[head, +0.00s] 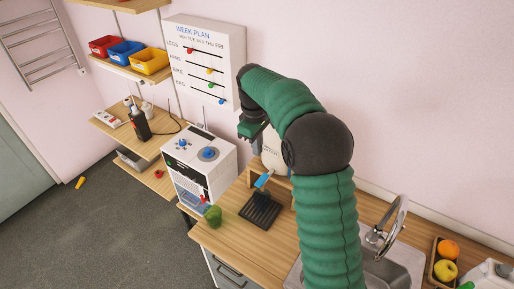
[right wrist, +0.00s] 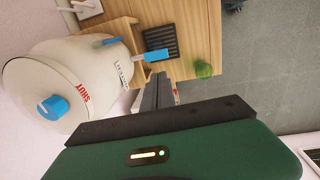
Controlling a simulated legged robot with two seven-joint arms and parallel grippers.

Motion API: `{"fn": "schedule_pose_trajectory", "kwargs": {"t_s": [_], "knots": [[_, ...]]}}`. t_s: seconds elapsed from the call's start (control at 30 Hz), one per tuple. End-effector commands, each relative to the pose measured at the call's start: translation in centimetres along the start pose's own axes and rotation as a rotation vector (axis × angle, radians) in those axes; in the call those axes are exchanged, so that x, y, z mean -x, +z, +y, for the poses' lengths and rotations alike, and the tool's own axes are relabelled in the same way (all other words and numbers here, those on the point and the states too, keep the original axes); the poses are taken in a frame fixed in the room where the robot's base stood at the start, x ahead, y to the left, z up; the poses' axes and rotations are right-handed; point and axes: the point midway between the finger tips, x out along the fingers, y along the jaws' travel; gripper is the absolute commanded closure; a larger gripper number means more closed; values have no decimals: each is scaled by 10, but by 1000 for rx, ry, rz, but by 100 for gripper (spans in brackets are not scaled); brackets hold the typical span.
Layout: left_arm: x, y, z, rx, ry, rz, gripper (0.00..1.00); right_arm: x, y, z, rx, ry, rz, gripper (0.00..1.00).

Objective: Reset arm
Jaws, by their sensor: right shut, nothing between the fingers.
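My right arm rises in a green sleeve through the middle of the head view and bends over to the left at the top. Its gripper (head: 250,130) hangs above the back of the wooden counter (head: 225,245), small and partly hidden in that view. In the right wrist view the gripper's dark fingers (right wrist: 160,92) are together with nothing between them. They point toward the counter, apart from the white dispenser (right wrist: 60,75) with its blue knob and blue tap. In the head view the dispenser (head: 273,158) is partly hidden by my arm. My left gripper is not in view.
A white machine (head: 200,165) stands left of the counter. A sink with a tap (head: 384,232) and a fruit box (head: 443,264) are at the right. A week-plan board (head: 207,60) hangs behind.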

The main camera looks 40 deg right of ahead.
Motion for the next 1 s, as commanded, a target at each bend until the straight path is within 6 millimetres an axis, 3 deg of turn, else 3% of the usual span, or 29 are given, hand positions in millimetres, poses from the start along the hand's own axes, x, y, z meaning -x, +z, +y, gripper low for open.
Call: {"fn": "schedule_pose_trajectory", "kwargs": {"t_s": [0.27, 0.37, 0.47, 0.53, 0.6, 0.7, 0.83, 1.0], "knots": [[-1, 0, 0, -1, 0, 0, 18, -2, 0, 0, -1, 0, 0, 100], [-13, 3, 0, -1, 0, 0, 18, -19, -3, -18, -8, 2, 11, 100], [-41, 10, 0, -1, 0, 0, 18, -62, -6, -68, -38, 4, 44, 100], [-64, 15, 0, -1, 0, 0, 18, -100, -2, -117, -77, 5, 82, 100], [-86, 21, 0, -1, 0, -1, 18, -137, 12, -165, -124, -2, 121, 100], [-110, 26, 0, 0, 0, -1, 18, -182, 41, -222, -193, -19, 170, 100], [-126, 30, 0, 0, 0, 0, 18, -217, 76, -263, -264, -43, 210, 100], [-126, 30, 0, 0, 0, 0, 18, -225, 90, -274, -295, -55, 224, 100]]}}
